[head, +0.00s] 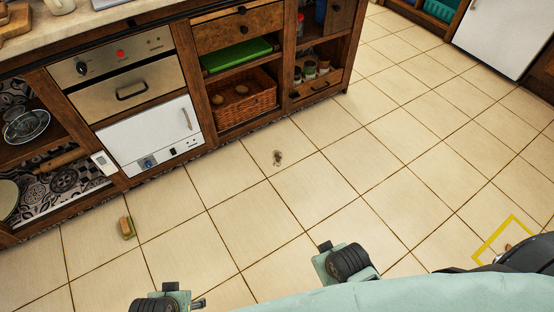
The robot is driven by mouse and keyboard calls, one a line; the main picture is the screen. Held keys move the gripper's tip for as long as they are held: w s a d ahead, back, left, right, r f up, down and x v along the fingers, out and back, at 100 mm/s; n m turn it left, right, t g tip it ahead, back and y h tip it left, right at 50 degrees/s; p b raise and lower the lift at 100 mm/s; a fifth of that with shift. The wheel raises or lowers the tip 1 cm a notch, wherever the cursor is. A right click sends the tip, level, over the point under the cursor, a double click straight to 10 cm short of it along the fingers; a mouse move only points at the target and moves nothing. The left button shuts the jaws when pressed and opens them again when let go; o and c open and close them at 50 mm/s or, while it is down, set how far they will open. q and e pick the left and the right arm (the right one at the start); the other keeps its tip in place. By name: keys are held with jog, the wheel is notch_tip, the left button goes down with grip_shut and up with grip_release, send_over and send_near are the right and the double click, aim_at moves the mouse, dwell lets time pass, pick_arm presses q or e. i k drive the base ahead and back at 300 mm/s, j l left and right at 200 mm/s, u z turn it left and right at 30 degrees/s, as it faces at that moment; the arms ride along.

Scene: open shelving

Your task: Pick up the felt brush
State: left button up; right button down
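A small block with a brown top and a greenish edge (127,228) lies on the tiled floor at the lower left, in front of the cabinets. It looks like the felt brush, but it is too small in the picture to be certain. It lies apart from everything else. Neither of my grippers can be seen in the head view, so whether they are open or shut is hidden.
A wooden kitchen unit holds a steel oven (125,90), a white appliance (150,137), a wicker basket (243,103) and a green item (236,54). A dark smudge (278,158) and a yellow outline (490,241) mark the floor. The middle floor is clear.

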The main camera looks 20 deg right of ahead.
aim_at(128, 231)
jog(key=u, duration=1.2)
